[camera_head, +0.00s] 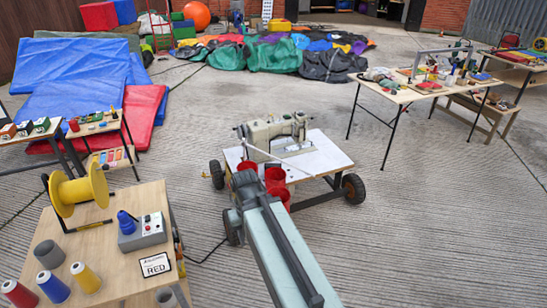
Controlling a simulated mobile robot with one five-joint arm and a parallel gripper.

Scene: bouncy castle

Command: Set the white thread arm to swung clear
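The sewing machine (277,129) stands on a small wheeled cart in the middle of the view. A thin white bar, which looks like the white thread arm (264,154), slants across in front of the machine, low over the white cart top. I cannot tell its exact pivot. My arm reaches from the bottom of the view up to the cart's near edge. Its far end is close to several red cups there, short of the white bar. My gripper's fingers cannot be made out, so its opening is unclear.
The cart top (325,158) is clear on the right. A wooden table (92,249) with a yellow spool (78,190), thread cones and a grey control box (142,232) stands at the left. A work table (395,96) stands at the right. Concrete floor between is open; a cable lies left of the cart.

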